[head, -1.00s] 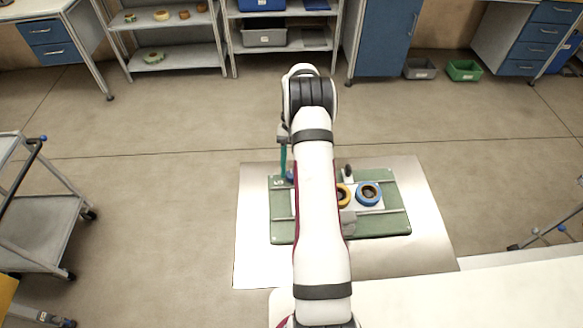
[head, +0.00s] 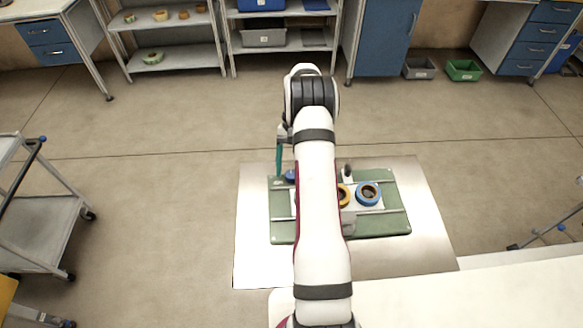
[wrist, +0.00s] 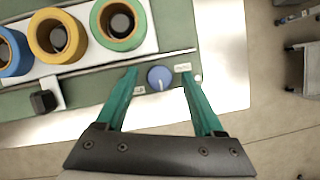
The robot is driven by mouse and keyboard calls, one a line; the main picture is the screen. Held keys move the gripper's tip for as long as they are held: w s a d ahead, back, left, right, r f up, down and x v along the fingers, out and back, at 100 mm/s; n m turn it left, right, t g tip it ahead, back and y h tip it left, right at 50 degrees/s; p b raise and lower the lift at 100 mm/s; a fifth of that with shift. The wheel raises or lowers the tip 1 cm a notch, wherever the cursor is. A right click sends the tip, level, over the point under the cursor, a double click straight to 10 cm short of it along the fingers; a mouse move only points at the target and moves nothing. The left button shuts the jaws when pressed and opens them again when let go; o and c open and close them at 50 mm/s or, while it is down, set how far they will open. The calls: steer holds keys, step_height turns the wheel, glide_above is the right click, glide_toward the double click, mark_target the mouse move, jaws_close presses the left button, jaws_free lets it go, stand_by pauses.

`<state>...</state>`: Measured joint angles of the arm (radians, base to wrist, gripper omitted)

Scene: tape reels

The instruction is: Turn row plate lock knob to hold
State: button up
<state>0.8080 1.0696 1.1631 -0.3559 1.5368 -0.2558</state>
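The row plate lock knob (wrist: 160,78) is a round blue knob on the green base (wrist: 215,60), with a white pointer mark facing the bottom of the wrist view. Small labels sit on either side of it, one on the right (wrist: 182,67) and one on the left (wrist: 139,91); their text is unreadable. My gripper (wrist: 158,74) is open, its teal fingertips on either side of the knob in the picture; I cannot tell whether they touch it. In the head view the knob (head: 290,175) shows beside the teal finger (head: 279,160).
A white plate holds blue (wrist: 10,52), yellow (wrist: 57,35) and green (wrist: 121,23) tape reels. A black handle (wrist: 43,101) stands beside it. The green base rests on a pale metal sheet (head: 256,262). My arm hides part of the base in the head view.

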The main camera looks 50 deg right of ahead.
steer(key=v, duration=1.2)
steer(key=s+a+r+n+h, duration=0.1)
steer(key=a+r+n, duration=0.1)
steer(key=a+r, duration=0.7)
steer(key=a+r+n+h, duration=0.15)
steer(key=a+r, duration=0.25)
steer(key=a, duration=0.8)
steer(key=s+a+f+n+t, duration=0.2)
steer(key=s+a+f+n, duration=0.1)
steer(key=s+a, duration=1.3)
steer(key=s+f, duration=0.1)
steer(key=s, duration=0.2)
steer(key=shift+s+f, duration=0.15)
steer(key=shift+s, duration=0.2)
